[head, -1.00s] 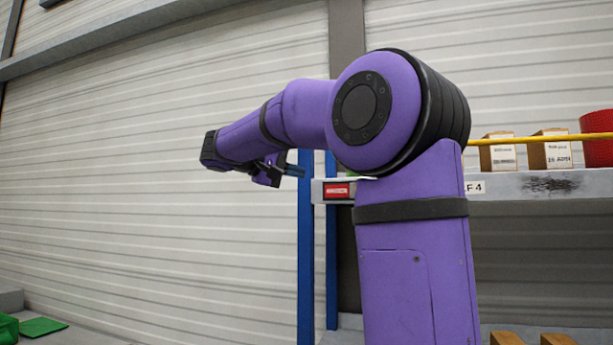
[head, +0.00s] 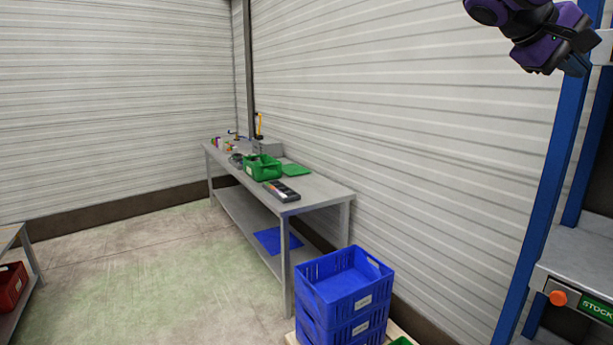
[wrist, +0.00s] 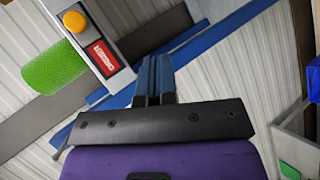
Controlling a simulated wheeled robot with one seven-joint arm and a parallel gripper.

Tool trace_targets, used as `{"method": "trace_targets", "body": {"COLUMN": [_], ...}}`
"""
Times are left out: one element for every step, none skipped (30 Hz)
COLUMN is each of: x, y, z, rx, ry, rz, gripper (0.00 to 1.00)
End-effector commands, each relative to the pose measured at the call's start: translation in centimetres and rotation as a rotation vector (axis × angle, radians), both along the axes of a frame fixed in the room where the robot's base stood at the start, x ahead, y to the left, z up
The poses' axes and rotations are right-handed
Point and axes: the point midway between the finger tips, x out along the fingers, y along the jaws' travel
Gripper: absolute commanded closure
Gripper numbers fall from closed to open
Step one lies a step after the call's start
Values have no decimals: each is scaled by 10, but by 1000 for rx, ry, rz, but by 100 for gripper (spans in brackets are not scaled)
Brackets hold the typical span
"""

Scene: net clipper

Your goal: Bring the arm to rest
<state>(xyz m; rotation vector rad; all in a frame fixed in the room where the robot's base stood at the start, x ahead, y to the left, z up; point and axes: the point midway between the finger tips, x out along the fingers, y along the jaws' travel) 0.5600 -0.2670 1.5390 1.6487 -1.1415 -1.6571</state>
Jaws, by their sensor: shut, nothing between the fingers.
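My gripper (head: 577,65) is at the top right of the head view, at the end of my purple and black arm. It is high up, beside the blue upright of a shelf. In the wrist view my gripper (wrist: 154,78) shows blue-grey fingers close together, with nothing between them. Most of my arm is outside the head view.
A blue shelf post (head: 552,170) stands near my gripper. A grey workbench (head: 318,192) along the wall carries a green crate (head: 262,168) and other items. Stacked blue crates (head: 343,300) stand in front.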

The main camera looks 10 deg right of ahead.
Motion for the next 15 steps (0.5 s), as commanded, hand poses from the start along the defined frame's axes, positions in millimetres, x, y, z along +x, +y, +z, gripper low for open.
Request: {"method": "trace_targets", "body": {"x": [-13, -19, -27, -33, -39, -47, -53, -59, -68, -74, -80, -89, -94, -100, -107], "y": [13, 22, 34, 43, 52, 65, 75, 86, 99, 110, 120, 133, 142, 150, 161], "z": [-19, -31, -47, -59, -71, -87, -98, -109, -124, -135, -145, -158, -168, -176, -186], "rx": [76, 127, 192, 239, 289, 352, 399, 446, 507, 553, 597, 653, 694, 731, 777], "ry": [-16, -28, -44, -58, -72, -94, -111, -130, -156, -176, -198, -227, -249, -272, -300], "rz": [52, 85, 128, 157, 185, 223, 250, 274, 307, 328, 349, 373, 389, 404, 420], "gripper": [100, 100, 100, 100, 100, 100, 100, 100, 100, 100, 100, 100, 100, 100, 100]}}
